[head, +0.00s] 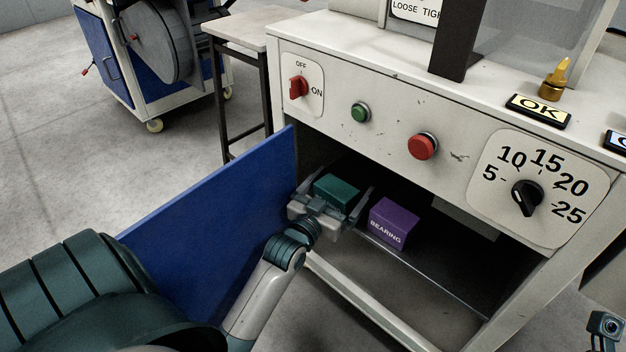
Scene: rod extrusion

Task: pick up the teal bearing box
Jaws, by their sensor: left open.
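The teal bearing box (337,190) sits inside the open compartment under the control panel, on the left part of the shelf. My left gripper (343,203) reaches into the compartment at the box. Its fingers are open, one on the left side of the box and one on the right. I cannot tell whether they touch it. The gripper body hides the lower front of the box.
A purple box (393,222) marked BEARING stands just right of the left gripper. The blue door (222,220) is open on the left, beside my left arm. The shelf's metal front edge (405,260) runs below. The panel (380,115) with knobs and buttons overhangs the compartment.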

